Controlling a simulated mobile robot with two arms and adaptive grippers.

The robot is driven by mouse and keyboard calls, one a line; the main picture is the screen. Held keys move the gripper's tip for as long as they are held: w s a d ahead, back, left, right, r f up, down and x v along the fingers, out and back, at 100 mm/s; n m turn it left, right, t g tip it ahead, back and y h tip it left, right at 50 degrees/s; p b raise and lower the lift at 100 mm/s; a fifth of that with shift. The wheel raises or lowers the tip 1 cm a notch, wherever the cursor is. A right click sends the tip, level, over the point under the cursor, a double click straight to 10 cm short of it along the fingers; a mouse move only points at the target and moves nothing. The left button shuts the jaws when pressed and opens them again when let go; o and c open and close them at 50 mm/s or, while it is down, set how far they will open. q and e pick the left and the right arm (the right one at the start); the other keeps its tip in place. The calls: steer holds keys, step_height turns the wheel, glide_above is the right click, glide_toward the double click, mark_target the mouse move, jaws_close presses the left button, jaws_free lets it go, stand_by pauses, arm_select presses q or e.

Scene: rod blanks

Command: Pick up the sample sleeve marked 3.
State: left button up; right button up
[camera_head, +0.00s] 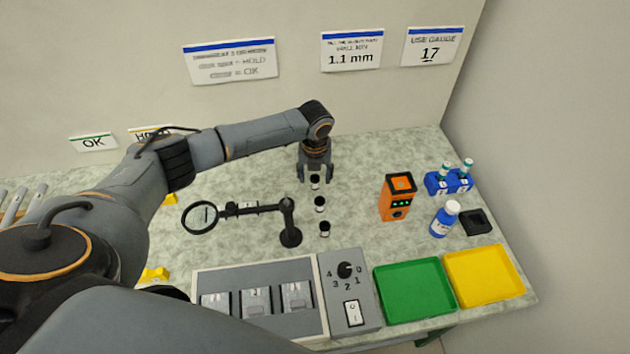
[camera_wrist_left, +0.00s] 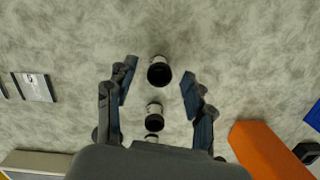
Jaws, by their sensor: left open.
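Three small white sleeves with black ends stand in a row on the bench: a far sleeve (camera_head: 315,183), a middle sleeve (camera_head: 319,204) and a near sleeve (camera_head: 324,228). I cannot read a number on any of them. My left gripper (camera_head: 315,178) is open and points down at the far sleeve. In the left wrist view, the far sleeve (camera_wrist_left: 159,72) shows between the tips of the left gripper (camera_wrist_left: 158,76). The middle sleeve (camera_wrist_left: 155,112) and the partly hidden near sleeve (camera_wrist_left: 152,137) are closer to the palm. I cannot tell the height gap. My right gripper is out of view.
A magnifier on a stand (camera_head: 290,232) is left of the near sleeve. An orange device (camera_head: 397,197) stands to the right. A grey panel with a dial (camera_head: 346,290), a green tray (camera_head: 415,288) and a yellow tray (camera_head: 485,276) line the front. Blue vial holders (camera_head: 437,184) stand farther right.

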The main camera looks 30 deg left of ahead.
arm_select(q)
steer(key=c, duration=0.9)
steer(key=shift+o, duration=0.2)
steer(key=shift+r, duration=0.1)
